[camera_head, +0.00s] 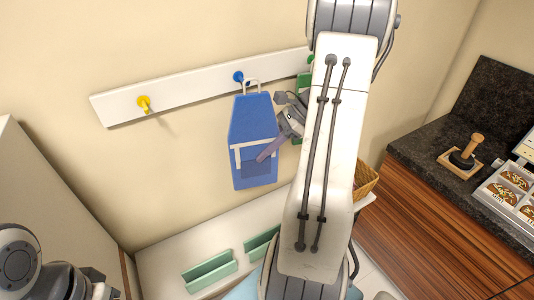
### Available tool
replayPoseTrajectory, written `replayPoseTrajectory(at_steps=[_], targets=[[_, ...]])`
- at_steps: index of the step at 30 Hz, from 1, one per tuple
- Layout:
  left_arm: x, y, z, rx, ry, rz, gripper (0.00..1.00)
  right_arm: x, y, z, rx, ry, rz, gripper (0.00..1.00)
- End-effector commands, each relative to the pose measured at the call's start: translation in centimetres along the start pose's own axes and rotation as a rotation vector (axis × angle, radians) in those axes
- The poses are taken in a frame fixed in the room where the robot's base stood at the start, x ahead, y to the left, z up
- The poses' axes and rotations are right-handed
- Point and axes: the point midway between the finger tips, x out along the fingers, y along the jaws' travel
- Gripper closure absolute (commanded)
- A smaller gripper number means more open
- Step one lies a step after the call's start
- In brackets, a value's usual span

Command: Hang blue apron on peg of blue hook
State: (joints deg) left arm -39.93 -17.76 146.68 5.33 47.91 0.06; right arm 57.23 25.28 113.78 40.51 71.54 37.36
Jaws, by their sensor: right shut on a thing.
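The blue apron (253,125) hangs upright in front of the wall, with a pocket and pale trim low on its front. Its pale neck loop (251,84) stands up close beside the blue hook (238,77) on the white rail. I cannot tell whether the loop is around the peg or in front of it. My right gripper (277,144) is shut on the apron at its right side. My left arm shows only at the lower left corner, and its fingers cannot be made out.
The white rail (190,90) also bears a yellow hook (144,103) to the left and a green hook, mostly hidden behind my right arm. Below are a white bench with green trays (209,271) and a wicker basket (366,181). A dark counter (432,145) stands at right.

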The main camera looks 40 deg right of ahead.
Motion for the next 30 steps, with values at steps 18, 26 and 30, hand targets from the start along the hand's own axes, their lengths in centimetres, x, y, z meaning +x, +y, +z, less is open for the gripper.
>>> replayPoseTrajectory(at_steps=[18, 26, 30], targets=[[0.2, 0.0, 0.0, 0.000, 0.000, 0.000, 0.40, 1.1, -3.4, 0.3, 0.000, -0.001, 0.001, 1.00], [-0.2, 0.0, 0.0, 0.000, 0.000, 0.000, 0.40, 1.6, -3.9, 0.0, 0.001, -0.002, 0.001, 1.00], [-0.2, 0.0, 0.0, 0.000, 0.000, 0.000, 0.40, 1.7, -4.0, -0.1, 0.000, -0.001, 0.000, 1.00]])
